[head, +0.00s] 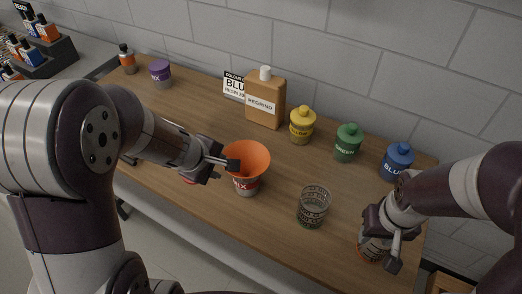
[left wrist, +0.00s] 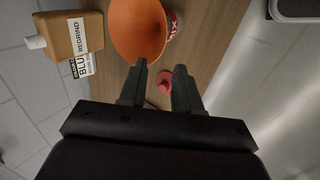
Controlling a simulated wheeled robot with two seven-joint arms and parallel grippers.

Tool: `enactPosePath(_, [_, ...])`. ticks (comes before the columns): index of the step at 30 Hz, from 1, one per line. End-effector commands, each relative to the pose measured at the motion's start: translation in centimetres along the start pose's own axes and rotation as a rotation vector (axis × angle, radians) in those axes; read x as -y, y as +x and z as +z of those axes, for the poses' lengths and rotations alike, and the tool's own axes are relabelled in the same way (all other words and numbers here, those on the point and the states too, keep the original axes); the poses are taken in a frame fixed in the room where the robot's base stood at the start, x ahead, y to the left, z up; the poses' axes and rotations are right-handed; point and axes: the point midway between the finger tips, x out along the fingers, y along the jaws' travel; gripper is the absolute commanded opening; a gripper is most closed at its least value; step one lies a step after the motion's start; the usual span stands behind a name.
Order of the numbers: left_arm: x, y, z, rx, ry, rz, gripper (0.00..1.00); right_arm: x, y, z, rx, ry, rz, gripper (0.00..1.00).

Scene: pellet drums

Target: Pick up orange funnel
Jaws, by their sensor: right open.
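The orange funnel (head: 250,157) sits mouth up in the top of a grey drum with a red label reading "MIX" (head: 246,187), in the middle of the table. In the left wrist view the funnel (left wrist: 137,28) shows beyond the fingertips, its wide mouth towards the camera. My left gripper (head: 230,162) is at the funnel's left side in the head view. Its fingers (left wrist: 158,75) are apart, with nothing held between them. My right gripper (head: 385,238) is open at the front right, at a clear jar with an orange base (head: 370,250); whether its fingers touch the jar is hidden.
A regrind bottle (head: 264,100), yellow drum (head: 302,125), green drum (head: 347,143) and blue drum (head: 397,160) stand along the wall. A clear cup (head: 313,208) stands right of the funnel. A red object (left wrist: 159,82) lies below my left gripper. A purple drum (head: 160,73) is far left.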

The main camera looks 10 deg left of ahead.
Motion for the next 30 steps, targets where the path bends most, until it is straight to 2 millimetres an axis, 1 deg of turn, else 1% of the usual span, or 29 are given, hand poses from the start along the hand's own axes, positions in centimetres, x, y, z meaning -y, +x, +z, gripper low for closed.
enactPosePath(3, [0.3, 2.6, -0.1, -0.008, -0.013, 0.003, 0.33, 0.0, 1.6, 0.2, 0.000, 0.000, 0.000, 0.43])
enactPosePath(6, [0.3, 5.0, -0.2, -0.008, -0.011, 0.003, 0.33, 0.0, 2.6, 0.3, 0.000, 0.000, 0.000, 0.43])
enactPosePath(9, [0.2, 6.7, -0.2, -0.008, -0.011, 0.003, 0.33, 0.0, 3.2, 0.4, 0.000, 0.000, 0.000, 0.43])
enactPosePath(14, [0.1, 8.4, -0.4, -0.007, -0.012, 0.003, 0.33, 0.0, 3.6, 0.4, 0.000, 0.000, 0.000, 0.43])
enactPosePath(19, [0.1, 11.6, -0.8, -0.007, -0.010, 0.003, 0.33, 0.0, 4.2, 0.5, 0.000, 0.000, 0.000, 0.43])
enactPosePath(22, [-0.1, 12.5, -0.8, -0.007, -0.009, 0.004, 0.33, 0.0, 4.3, 0.5, 0.000, 0.000, 0.000, 0.43])
enactPosePath(28, [-0.1, 12.6, -0.8, -0.008, -0.009, 0.005, 0.33, 0.0, 4.2, 0.5, 0.000, 0.000, 0.000, 0.43])
enactPosePath(29, [-0.1, 12.6, -0.8, -0.008, -0.009, 0.005, 0.29, 0.0, 4.2, 0.5, 0.000, 0.000, 0.000, 0.43])
enactPosePath(30, [-0.1, 12.6, -0.8, -0.008, -0.009, 0.005, 0.16, 0.0, 4.2, 0.5, 0.000, 0.000, 0.000, 0.43])
